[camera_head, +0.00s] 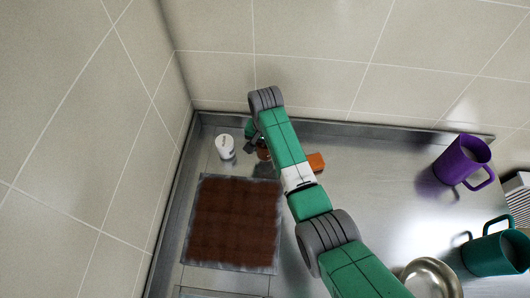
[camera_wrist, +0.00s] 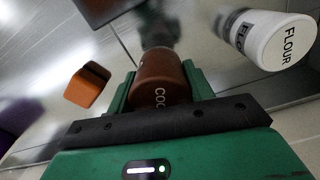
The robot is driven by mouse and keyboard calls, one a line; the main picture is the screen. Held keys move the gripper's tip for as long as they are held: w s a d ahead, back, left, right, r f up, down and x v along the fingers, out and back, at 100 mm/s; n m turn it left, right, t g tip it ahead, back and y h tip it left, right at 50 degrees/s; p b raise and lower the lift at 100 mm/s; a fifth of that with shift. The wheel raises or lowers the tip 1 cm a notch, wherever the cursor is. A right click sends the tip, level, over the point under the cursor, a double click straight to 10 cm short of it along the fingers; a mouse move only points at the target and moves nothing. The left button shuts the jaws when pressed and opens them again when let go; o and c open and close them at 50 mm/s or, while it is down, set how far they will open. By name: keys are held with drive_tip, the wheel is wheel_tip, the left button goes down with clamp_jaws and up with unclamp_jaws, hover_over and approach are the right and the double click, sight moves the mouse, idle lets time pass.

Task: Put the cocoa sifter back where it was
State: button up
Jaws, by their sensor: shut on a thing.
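The cocoa sifter is a brown cylinder with pale lettering (camera_wrist: 162,80), seen between the fingers of my gripper in the wrist view. My gripper (camera_wrist: 160,88) is shut on it. In the head view the brown sifter (camera_head: 263,154) shows only in part beside my arm, near the back of the steel counter, right of the white flour shaker (camera_head: 225,147). The flour shaker also shows at the right of the wrist view (camera_wrist: 277,42). Whether the sifter touches the counter, I cannot tell.
A brown slab on a tray (camera_head: 235,222) lies in front of the shaker. An orange block (camera_head: 316,162) sits right of my arm. A purple mug (camera_head: 463,161), a green mug (camera_head: 497,252) and a metal bowl (camera_head: 432,278) stand at the right. Walls close the back and left.

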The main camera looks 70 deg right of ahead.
sight(265, 152)
drive_tip(key=shift+w+d, duration=0.15)
drive_tip(key=shift+d, duration=0.05)
drive_tip(key=shift+w+d+f+b, duration=0.15)
drive_tip(key=shift+f+b, duration=0.3)
drive_tip(key=shift+f, duration=1.3)
drive_tip(key=shift+f, duration=0.2)
drive_tip(key=o, duration=1)
drive_tip(key=shift+o, duration=0.2)
wheel_tip(265, 152, up, 12)
drive_tip(key=shift+r+p, duration=0.2)
drive_tip(key=shift+p, duration=0.9)
